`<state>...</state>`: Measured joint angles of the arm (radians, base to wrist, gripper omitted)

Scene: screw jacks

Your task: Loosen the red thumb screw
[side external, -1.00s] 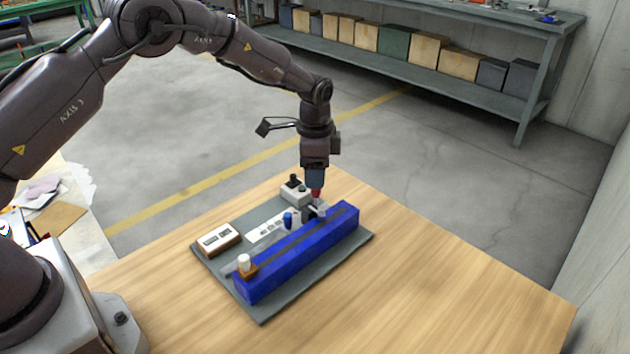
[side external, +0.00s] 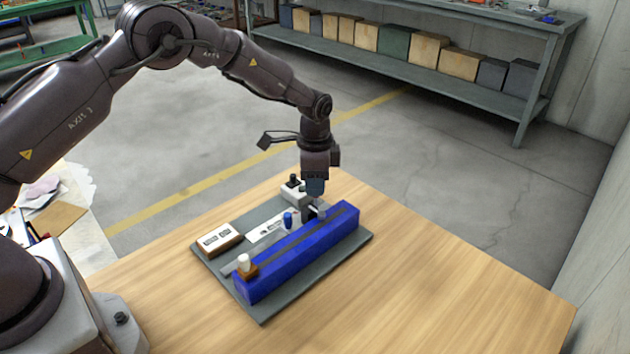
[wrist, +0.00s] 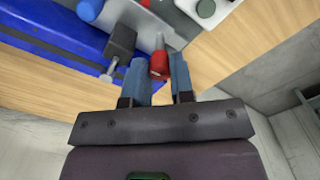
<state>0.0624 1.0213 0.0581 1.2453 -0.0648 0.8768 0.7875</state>
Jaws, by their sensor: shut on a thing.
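The red thumb screw (wrist: 159,66) shows between my two blue fingers in the wrist view, with its metal shank running up to a light bracket. My gripper (wrist: 159,62) is shut on its head. In the side external view my gripper (side external: 315,190) points down at the far end of the long blue bar (side external: 300,252), and its fingers hide the red screw. A blue thumb screw (side external: 288,219) stands upright nearer the middle, and its round head is at the top of the wrist view (wrist: 89,9).
The fixture sits on a grey base plate (side external: 262,312) on a wooden table (side external: 430,290). A white box with dark knobs (side external: 293,193) stands close to my gripper's left. A brown box with a white panel (side external: 219,238) sits at the plate's left. The table's right side is clear.

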